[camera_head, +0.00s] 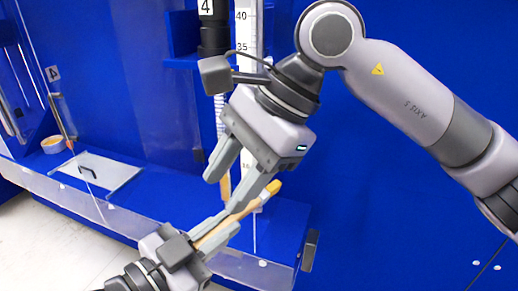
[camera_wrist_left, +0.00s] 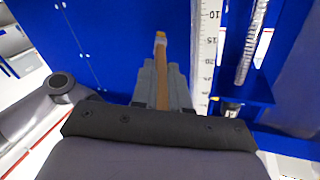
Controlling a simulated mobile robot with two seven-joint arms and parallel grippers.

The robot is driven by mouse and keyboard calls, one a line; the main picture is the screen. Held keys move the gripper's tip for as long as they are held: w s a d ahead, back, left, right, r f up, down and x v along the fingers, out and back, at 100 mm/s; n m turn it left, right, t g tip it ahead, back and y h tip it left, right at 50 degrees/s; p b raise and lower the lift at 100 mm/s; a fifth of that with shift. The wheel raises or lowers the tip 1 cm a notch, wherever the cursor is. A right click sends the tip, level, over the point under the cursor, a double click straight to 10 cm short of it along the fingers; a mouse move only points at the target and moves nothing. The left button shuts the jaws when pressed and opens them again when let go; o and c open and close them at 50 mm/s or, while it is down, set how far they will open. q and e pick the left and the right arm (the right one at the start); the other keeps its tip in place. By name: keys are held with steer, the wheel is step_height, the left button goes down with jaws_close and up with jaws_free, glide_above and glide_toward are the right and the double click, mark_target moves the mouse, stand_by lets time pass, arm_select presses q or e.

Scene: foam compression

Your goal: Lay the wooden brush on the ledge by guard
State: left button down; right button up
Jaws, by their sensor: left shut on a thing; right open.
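The wooden brush (camera_head: 262,194) has a pale wooden handle and a yellowish tip. My left gripper (camera_head: 230,222) is shut on its handle, with the tip sticking out up and to the right. In the left wrist view the brush (camera_wrist_left: 162,75) stands between the two grey fingers (camera_wrist_left: 162,88), tip away from the wrist. My right gripper (camera_head: 240,190) is open just above, its fingers close to the brush in the picture; I cannot tell whether they touch it. The blue ledge (camera_head: 150,190) runs along the wall, with a clear guard (camera_head: 122,219) along its front edge.
A pale square plate (camera_head: 104,169) with a small black item lies on the ledge at left, near a tape roll (camera_head: 53,144). A ruler scale (camera_head: 246,40) and a black cylinder with a spring (camera_head: 214,35) stand behind my right gripper. Ledge space right of the plate looks clear.

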steer(key=w+d+r+n+t+h, duration=0.1)
steer(key=w+d+r+t+h, duration=0.1)
steer(key=w+d+t+h, duration=0.15)
steer(key=x, duration=0.7)
steer(key=s+x, duration=0.1)
steer(key=x, duration=0.3)
steer(key=shift+a+f, duration=0.15)
steer(key=shift+f, duration=0.15)
jaws_close()
arm_select(q)
steer(key=c, duration=1.1)
jaws_free()
steer(key=shift+o, duration=0.2)
steer(key=shift+w+a, duration=0.15)
arm_select(e)
steer(key=shift+s+f, duration=0.1)
